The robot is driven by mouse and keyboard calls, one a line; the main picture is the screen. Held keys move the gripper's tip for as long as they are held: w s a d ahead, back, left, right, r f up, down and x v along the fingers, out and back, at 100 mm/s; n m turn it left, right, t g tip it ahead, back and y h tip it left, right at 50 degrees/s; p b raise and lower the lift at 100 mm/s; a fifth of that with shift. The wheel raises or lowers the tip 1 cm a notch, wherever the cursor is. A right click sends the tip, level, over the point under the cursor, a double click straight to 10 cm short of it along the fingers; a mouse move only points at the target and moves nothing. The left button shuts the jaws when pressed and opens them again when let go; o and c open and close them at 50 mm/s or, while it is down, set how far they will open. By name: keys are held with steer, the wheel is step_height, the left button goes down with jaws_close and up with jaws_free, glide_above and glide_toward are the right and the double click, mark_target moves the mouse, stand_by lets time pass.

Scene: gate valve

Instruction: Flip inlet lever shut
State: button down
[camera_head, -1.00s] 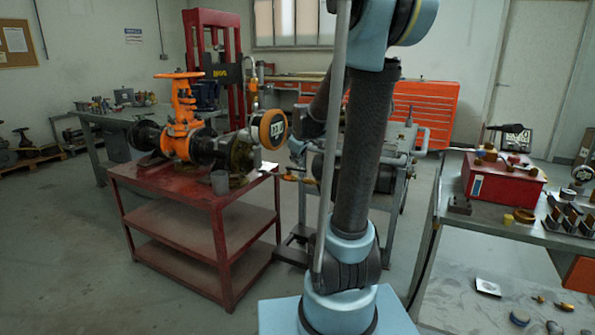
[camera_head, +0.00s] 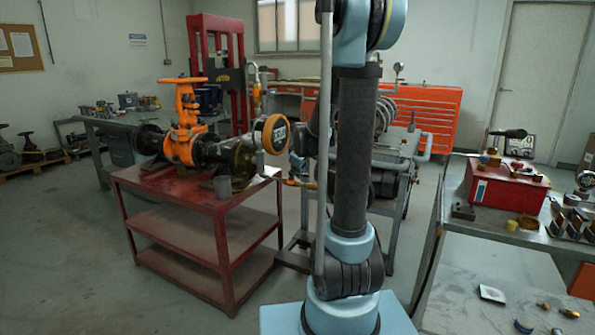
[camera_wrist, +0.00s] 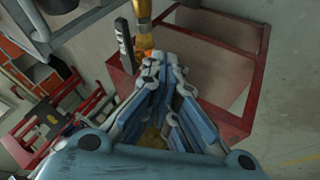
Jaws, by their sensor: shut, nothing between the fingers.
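The orange gate valve (camera_head: 182,130) with its handwheel stands on a red cart (camera_head: 185,200) in the head view. A small orange-yellow lever-like part (camera_head: 300,183) shows low beside the cart's right end; I cannot confirm it is the inlet lever. In the wrist view, an orange piece (camera_wrist: 143,56) sits at the foot of a brass pipe (camera_wrist: 143,14), just beyond the tips of my gripper (camera_wrist: 155,62). My gripper is shut and empty. Its fingertips partly cover the orange piece, and contact cannot be told.
A dark upright bar (camera_wrist: 123,45) is left of the fingertips in the wrist view. A grey bench (camera_head: 530,235) with a red box (camera_head: 505,185) is at right. Floor left of the cart is open.

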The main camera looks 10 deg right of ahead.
steer(key=w+d+f, duration=0.2)
steer(key=w+f, duration=0.1)
steer(key=w, duration=0.2)
steer(key=shift+w+d, duration=0.15)
steer(key=shift+w, duration=0.15)
stand_by(0.5)
